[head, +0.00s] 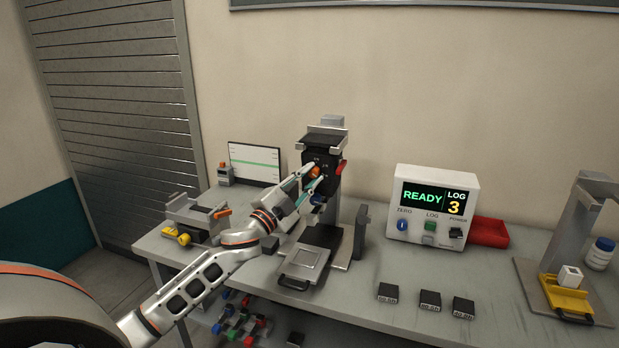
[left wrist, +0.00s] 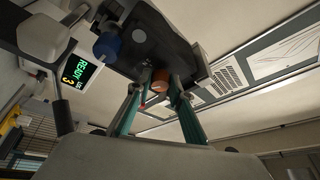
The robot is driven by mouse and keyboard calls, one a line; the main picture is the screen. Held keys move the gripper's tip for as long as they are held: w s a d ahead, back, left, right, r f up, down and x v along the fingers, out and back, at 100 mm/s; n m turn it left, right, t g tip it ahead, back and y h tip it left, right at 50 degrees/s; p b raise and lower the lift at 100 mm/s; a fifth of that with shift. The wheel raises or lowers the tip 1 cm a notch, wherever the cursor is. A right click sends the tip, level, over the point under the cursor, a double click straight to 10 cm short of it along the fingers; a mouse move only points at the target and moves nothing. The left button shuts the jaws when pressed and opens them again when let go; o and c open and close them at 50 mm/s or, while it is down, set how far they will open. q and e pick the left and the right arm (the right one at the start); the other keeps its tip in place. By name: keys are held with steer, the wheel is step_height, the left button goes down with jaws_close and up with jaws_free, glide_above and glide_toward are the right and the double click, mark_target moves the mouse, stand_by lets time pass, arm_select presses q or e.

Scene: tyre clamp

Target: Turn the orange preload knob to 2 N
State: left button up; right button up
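The orange preload knob (head: 315,171) is on the front of the black head (head: 328,158) of the upright test stand. Small pale marks show on the head near the knob, too small to read. My left gripper (head: 313,178) is at the knob. In the left wrist view, the knob (left wrist: 160,76) lies just beyond and between the teal fingertips (left wrist: 156,88). The fingers are spread, with a gap beside the knob; I cannot tell whether either finger touches it. My right gripper is in neither view.
A blue knob (head: 318,199) and a red lever (head: 342,167) are close to the left fingers. A white meter box (head: 432,208) reads READY, LOG 3. Black blocks (head: 430,300) lie on the grey bench (head: 370,325). A yellow fixture (head: 567,296) stands at right.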

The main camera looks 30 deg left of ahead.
arm_select(q)
steer(key=o, duration=0.4)
steer(key=v, duration=1.2)
stand_by(0.5)
